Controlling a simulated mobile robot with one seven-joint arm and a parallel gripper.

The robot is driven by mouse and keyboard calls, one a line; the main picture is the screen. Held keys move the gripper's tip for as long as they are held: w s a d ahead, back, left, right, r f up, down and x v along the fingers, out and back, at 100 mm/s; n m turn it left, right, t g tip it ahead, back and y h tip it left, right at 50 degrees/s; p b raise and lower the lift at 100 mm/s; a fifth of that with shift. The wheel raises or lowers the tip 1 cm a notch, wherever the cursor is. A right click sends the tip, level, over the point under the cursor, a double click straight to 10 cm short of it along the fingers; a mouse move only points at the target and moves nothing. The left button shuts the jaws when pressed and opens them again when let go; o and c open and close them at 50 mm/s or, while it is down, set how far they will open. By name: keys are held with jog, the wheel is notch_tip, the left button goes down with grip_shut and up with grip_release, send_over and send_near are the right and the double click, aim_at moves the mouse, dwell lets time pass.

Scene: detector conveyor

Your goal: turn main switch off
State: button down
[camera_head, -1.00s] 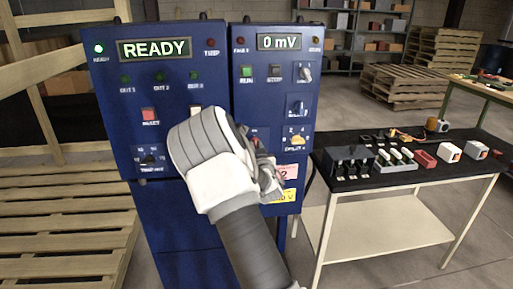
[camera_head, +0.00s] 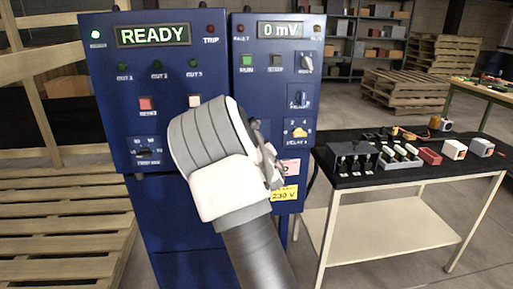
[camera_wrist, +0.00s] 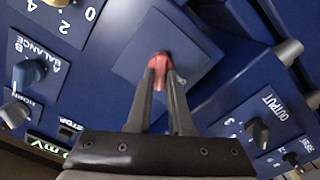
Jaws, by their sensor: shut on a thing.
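The main switch is a red handle (camera_wrist: 162,62) on a square blue-grey plate (camera_wrist: 145,38) in the wrist view. The two fingers of my gripper (camera_wrist: 162,76) are shut on the red handle from both sides. In the head view my gripper (camera_head: 272,165) is at the lower part of the right blue cabinet (camera_head: 274,95). My white and grey wrist hides the switch there. The labels look tilted and upside down in the wrist view, and the switch's own marking is too small to read surely.
The left cabinet's display (camera_head: 153,35) reads READY, and the right one (camera_head: 281,30) reads 0 mV. A yellow selector knob (camera_head: 299,132) and a 230 V label (camera_head: 284,194) are near my gripper. A black-topped table (camera_head: 400,178) with small parts stands to the right.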

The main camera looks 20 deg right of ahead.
jog(key=shift+a+f+n+b, duration=0.1)
jog(key=shift+f+n+b, duration=0.05)
jog(key=shift+n+b, duration=2.25)
jog(key=shift+f+n+b, duration=0.1)
jog(key=shift+n+b, duration=1.45)
jog(key=shift+n, duration=1.65)
jog(key=c, duration=0.8)
grip_release()
